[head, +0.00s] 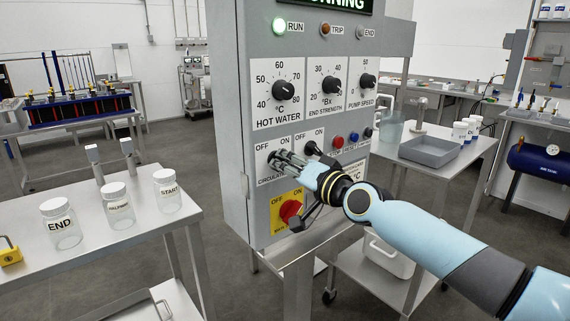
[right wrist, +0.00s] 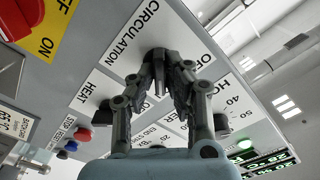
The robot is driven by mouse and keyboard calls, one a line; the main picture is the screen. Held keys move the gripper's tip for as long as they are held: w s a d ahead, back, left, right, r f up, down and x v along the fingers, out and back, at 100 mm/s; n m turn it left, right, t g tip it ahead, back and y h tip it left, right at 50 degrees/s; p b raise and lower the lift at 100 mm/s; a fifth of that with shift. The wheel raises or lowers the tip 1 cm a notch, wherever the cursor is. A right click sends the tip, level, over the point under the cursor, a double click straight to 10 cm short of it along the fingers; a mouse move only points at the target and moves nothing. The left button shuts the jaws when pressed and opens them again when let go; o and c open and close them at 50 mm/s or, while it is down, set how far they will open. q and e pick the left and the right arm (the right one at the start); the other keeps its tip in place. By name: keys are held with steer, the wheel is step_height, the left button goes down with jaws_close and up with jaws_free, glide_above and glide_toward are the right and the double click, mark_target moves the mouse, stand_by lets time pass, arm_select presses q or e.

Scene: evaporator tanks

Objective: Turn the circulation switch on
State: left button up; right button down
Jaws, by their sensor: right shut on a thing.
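The circulation switch sits on the front of the grey control panel (head: 228,120), at the white plate marked CIRCULATION with OFF and ON above it (head: 262,160). My right gripper (head: 280,160) is shut on the switch, reaching it from the right. In the right wrist view the fingers (right wrist: 160,75) close together at the circulation plate (right wrist: 128,40), between the words CIRCULATION and OFF. The fingers hide most of the switch, so I cannot tell which way it points. My left gripper is not in view.
The heat switch (head: 313,148) is close to the right of my gripper. The red main knob (head: 290,210) on its yellow plate is just below. Dials for hot water (head: 286,90) and end strength (head: 331,85) are above. The green RUN lamp (head: 278,26) is lit. Jars stand on the left table (head: 100,252).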

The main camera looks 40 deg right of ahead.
mark_target(273, 114)
stand_by(0.5)
steer(key=c, duration=1.4)
jaws_free()
steer(key=shift+o, duration=0.2)
steer(key=shift+r, duration=0.15)
step_height(273, 114, up, 10)
steer(key=shift+f, duration=0.15)
